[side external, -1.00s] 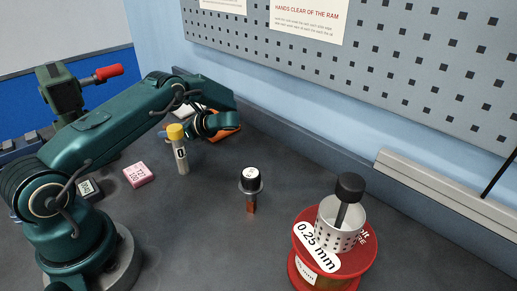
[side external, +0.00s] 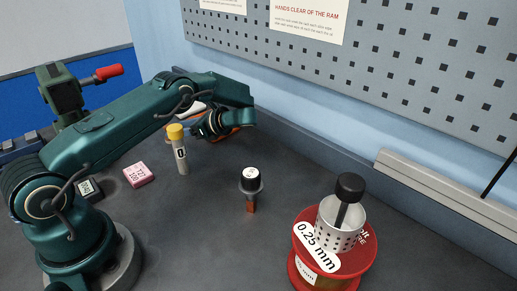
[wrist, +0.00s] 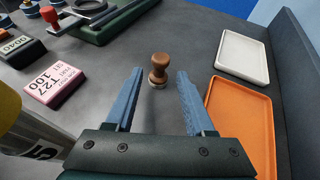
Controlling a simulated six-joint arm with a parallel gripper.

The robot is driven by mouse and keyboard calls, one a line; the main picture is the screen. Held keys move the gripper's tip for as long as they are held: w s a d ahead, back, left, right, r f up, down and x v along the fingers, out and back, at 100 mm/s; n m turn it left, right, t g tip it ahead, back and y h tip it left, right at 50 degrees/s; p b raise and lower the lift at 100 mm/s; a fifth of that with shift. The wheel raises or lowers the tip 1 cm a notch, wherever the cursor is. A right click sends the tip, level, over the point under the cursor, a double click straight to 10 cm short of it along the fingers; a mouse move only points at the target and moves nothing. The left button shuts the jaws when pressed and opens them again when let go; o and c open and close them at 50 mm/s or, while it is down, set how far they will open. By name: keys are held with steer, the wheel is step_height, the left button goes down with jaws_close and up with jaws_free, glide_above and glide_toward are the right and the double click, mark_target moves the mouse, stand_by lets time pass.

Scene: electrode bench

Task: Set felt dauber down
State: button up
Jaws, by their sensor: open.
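A small wooden-handled dauber (wrist: 159,68) stands upright on the dark bench (wrist: 180,35) in the wrist view, with a pale pad at its base. It lies in the gap between my gripper's (wrist: 160,73) two blue fingers, around the level of their tips. The fingers are spread, with visible room on both sides of the handle, and nothing is held. In the side view my gripper (side external: 198,130) is low over the bench, behind the yellow-capped tube (side external: 181,152). The dauber cannot be made out there.
An orange tray (wrist: 240,125) and a white tray (wrist: 243,54) lie to the right in the wrist view. A pink block (wrist: 55,87) and a dark block (wrist: 22,47) lie left. In the side view a black-topped piece (side external: 250,182) and a red spool (side external: 310,255) carrying a perforated cup (side external: 330,232) stand forward.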

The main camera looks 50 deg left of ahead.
steer(key=v, duration=0.6)
steer(key=shift+w+d, duration=0.15)
steer(key=shift+d, duration=0.15)
steer(key=shift+w+d+r, duration=0.1)
steer(key=shift+d+r, duration=0.2)
steer(key=shift+r, duration=0.05)
steer(key=s+d+r+n+t+h, duration=0.55)
steer(key=d+r, duration=0.25)
steer(key=r, duration=0.2)
steer(key=s+d+n+t+h, duration=0.5)
steer(key=s+d+n+h, duration=0.2)
steer(key=s+d, duration=0.4)
steer(key=shift+s+d+n, duration=0.35)
steer(key=shift+s+n, duration=0.05)
steer(key=shift+n, duration=0.05)
steer(key=shift+r, duration=0.1)
